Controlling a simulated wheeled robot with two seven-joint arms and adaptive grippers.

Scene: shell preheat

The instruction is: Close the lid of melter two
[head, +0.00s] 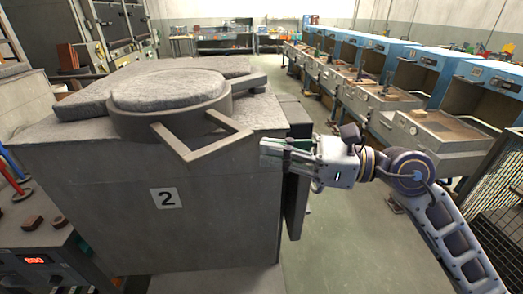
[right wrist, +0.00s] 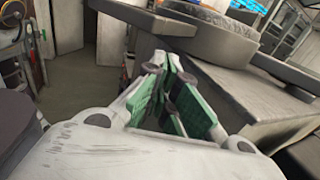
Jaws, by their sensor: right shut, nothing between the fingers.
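Melter two (head: 90,215) is a large grey block with a "2" plate on its front. Its lid (head: 170,88), a thick round slab in a metal band, lies flat at the top; I cannot tell how it sits over the opening. An angular bar handle (head: 205,150) juts from the band towards the front. My right gripper (head: 264,152) is shut and empty by the melter's upper right edge, just right of the handle; contact is unclear. The right wrist view shows its green-padded fingers (right wrist: 172,92) together, with the lid's band (right wrist: 215,42) beyond. My left gripper is out of view.
Blue-and-grey bench units (head: 365,95) run along the right, with open floor (head: 345,225) between them and the melter. A mesh fence (head: 500,190) stands at the right edge. A control box with a red display (head: 35,260) is at lower left.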

